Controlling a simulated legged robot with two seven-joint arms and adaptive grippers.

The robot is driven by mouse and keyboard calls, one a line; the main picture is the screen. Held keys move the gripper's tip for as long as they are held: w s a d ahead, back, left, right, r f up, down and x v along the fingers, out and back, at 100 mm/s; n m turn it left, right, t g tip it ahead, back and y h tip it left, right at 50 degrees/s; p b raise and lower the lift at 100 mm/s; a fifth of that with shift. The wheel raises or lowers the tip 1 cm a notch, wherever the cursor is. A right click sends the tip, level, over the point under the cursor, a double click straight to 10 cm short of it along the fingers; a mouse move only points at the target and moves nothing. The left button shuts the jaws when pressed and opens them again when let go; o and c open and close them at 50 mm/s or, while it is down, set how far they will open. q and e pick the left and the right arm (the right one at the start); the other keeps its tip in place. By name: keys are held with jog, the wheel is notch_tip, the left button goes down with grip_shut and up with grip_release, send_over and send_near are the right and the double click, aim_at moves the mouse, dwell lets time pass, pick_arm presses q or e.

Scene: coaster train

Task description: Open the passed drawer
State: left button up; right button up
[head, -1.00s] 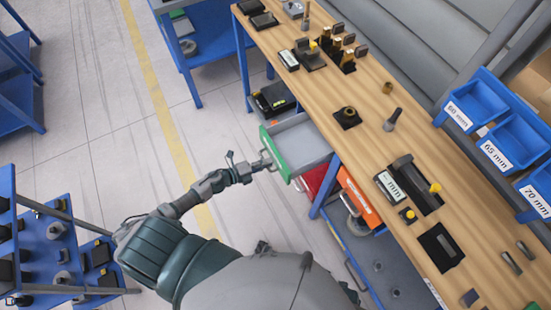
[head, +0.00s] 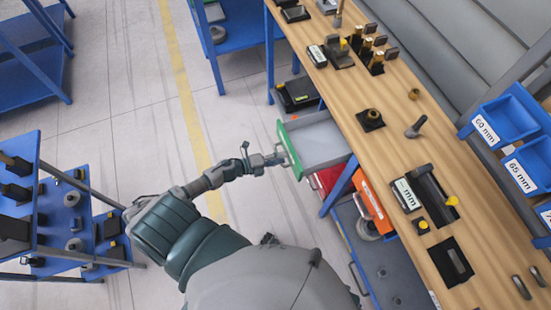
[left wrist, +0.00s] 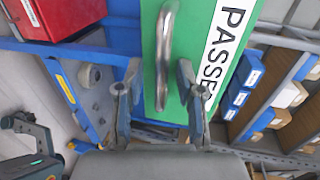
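The passed drawer (head: 318,143), a grey tray with a green front, stands pulled out from under the wooden bench in the head view. In the left wrist view its green front (left wrist: 178,100) has a "PASSED" label (left wrist: 226,38) and a metal handle (left wrist: 164,45). My left gripper (left wrist: 160,75) is open, with one finger on each side of the handle's line; I see gaps between fingers and handle. In the head view my left gripper (head: 279,160) is at the front's outer side, by the handle. My right gripper is not in view.
A red drawer (head: 328,178) and an orange one (head: 371,200) sit beside it under the bench (head: 385,150). A blue bench leg (head: 338,187) stands close by. A blue rack (head: 80,215) is at lower left. Floor left of the drawer is clear.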

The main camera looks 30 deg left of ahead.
pick_arm(q)
jog(key=v, duration=1.1)
jog(key=shift+s+a, duration=0.25)
jog(key=shift+s, duration=0.15)
jog(key=shift+f, duration=0.15)
jog(key=s+a+f+n+g+y, duration=0.1)
jog(key=s+f+n+y, duration=0.15)
jog(key=f+n, duration=0.4)
jog(key=s+a+f+n+g+y, duration=0.1)
jog(key=f+n+y, duration=0.35)
jog(key=f, duration=0.35)
jog(key=s+a+f+n+g+y, duration=0.1)
jog(key=s+f+n+y, duration=0.15)
jog(key=f+n, duration=0.45)
jog(key=s+d+f+n+g, duration=0.5)
jog(key=s+d+f+g, duration=0.2)
jog(key=s+d+f, duration=0.4)
jog(key=shift+s+d+g, duration=0.3)
jog(key=shift+s+d, duration=0.7)
jog(key=shift+d, duration=0.1)
jog(key=shift+a+f, duration=0.1)
jog(key=shift+f, duration=0.05)
